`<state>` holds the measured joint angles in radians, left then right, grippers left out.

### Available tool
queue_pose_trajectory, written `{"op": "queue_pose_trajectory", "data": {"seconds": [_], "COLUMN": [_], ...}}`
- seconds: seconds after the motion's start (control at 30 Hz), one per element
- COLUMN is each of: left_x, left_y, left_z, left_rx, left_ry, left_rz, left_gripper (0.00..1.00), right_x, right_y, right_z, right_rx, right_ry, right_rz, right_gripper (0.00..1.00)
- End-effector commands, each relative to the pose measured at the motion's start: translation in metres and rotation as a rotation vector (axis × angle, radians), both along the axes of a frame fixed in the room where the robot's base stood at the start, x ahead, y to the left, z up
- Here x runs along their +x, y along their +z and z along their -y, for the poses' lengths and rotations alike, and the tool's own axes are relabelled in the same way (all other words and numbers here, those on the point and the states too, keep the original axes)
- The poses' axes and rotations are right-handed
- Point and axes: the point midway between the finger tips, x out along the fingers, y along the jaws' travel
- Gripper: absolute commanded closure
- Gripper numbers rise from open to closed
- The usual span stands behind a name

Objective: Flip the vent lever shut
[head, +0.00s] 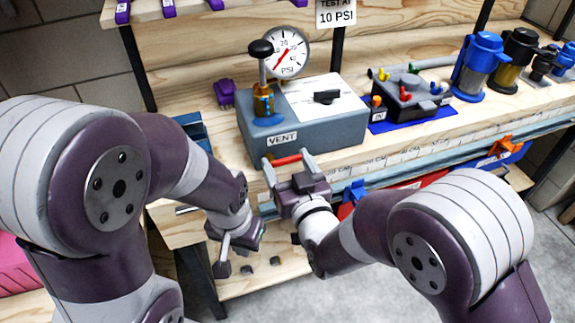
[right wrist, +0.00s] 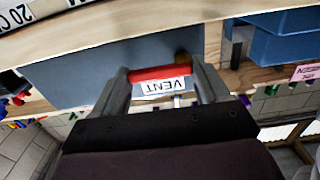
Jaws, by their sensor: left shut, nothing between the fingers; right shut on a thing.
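A lever with a black ball knob (head: 261,48) stands upright on a brass valve (head: 263,103) behind the label. My right gripper (head: 288,165) is shut on a red bar (head: 287,160), held crosswise between its fingertips in front of the box, just below the label. The red bar also shows in the right wrist view (right wrist: 158,74); whether it is joined to the box I cannot tell. My left gripper (head: 235,248) is shut and empty, low at the bench front.
A pressure gauge (head: 287,52) rises behind the box, its needle toward the lower left. A black knob (head: 327,97) sits on the white top plate. A block with coloured fittings (head: 408,92) and several filter housings (head: 481,65) stand to the right.

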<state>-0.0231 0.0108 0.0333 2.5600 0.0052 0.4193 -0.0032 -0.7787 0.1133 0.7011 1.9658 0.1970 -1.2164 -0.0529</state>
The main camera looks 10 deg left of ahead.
Motion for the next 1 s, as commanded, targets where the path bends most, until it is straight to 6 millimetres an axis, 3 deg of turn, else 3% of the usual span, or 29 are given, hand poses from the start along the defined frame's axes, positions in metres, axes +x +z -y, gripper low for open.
{"op": "queue_pose_trajectory", "data": {"seconds": [0.03,0.07,0.1,0.13,0.43,0.8,1.0], "left_x": [0.0,0.0,0.0,0.0,0.0,0.0,0.0], "left_y": [0.0,0.0,0.0,0.0,0.002,0.01,0.011], "left_z": [0.0,0.0,0.0,0.0,0.0,0.0,0.0], "left_rx": [0.0,0.0,0.0,0.0,0.0,0.0,0.0], "left_ry": [0.0,0.0,0.0,0.0,0.0,0.0,0.0], "left_rz": [0.0,0.0,0.0,0.0,0.0,0.0,0.0], "left_gripper": [1.0,1.0,1.0,1.0,1.0,1.0,1.0], "right_x": [0.0,0.0,0.0,0.0,-0.008,-0.086,-0.104], "right_y": [-0.001,-0.001,-0.001,-0.001,0.0,0.001,0.0], "right_z": [0.0,0.0,0.0,0.0,0.005,0.057,0.07], "right_rx": [-0.001,-0.001,-0.001,-0.001,-0.002,-0.002,-0.001], "right_ry": [0.0,0.0,0.0,0.0,0.0,0.003,0.001], "right_rz": [-0.003,-0.003,-0.003,-0.003,-0.001,-0.002,-0.002], "right_gripper": [0.56,0.16,0.03,0.0,0.0,0.0,0.0]}}
